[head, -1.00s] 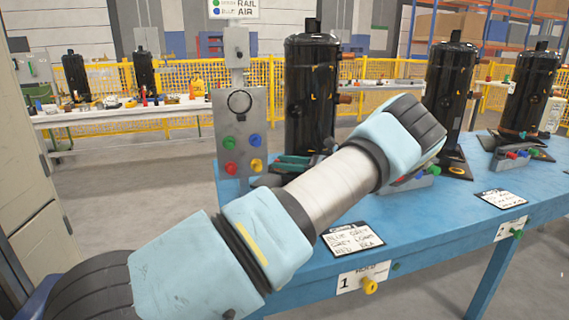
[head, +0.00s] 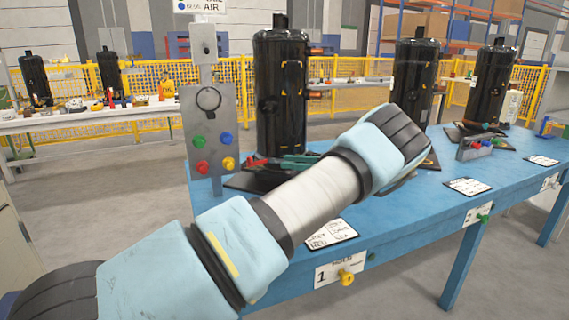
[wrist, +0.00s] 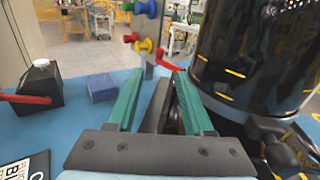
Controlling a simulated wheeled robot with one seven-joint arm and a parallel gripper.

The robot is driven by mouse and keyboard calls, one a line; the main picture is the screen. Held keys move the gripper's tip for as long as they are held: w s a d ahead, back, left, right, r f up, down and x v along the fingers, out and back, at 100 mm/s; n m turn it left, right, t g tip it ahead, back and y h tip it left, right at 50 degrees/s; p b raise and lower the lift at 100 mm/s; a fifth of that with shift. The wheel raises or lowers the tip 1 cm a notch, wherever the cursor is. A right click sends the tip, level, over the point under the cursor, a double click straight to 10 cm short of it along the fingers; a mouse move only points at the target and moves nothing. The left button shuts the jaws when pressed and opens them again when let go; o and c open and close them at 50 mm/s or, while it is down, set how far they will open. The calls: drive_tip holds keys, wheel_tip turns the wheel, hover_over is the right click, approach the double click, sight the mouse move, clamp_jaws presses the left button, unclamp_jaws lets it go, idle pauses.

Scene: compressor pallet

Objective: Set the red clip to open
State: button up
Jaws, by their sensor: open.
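In the wrist view, a thin red lever (wrist: 169,62) shows just beyond my fingertips, beside the black compressor (wrist: 262,60). A second red lever (wrist: 25,99) juts from a black block (wrist: 40,85) at the left. I cannot tell which one is the red clip. In the head view, a small red part (head: 256,160) lies at the foot of the nearest compressor (head: 281,90), left of my teal fingers. My gripper (wrist: 161,74) is open, with its fingers apart on either side of a grey bar; it also shows in the head view (head: 290,161), partly hidden by my wrist.
A grey panel (head: 198,110) with green, blue, red and yellow knobs stands at the left of the blue table (head: 405,210). A blue block (wrist: 101,87) and a printed card (wrist: 28,168) lie left of my gripper. More compressors stand farther right.

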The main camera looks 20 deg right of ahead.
drive_tip(key=m+t+h+b, duration=0.4)
drive_tip(key=m+h, duration=0.3)
drive_tip(key=h, duration=0.3)
approach(251, 159)
drive_tip(key=x, duration=0.8)
drive_tip(key=shift+w+a+f+b, duration=0.1)
drive_tip(key=shift+w+f+b, duration=0.1)
drive_tip(key=shift+w+b, duration=0.15)
clamp_jaws()
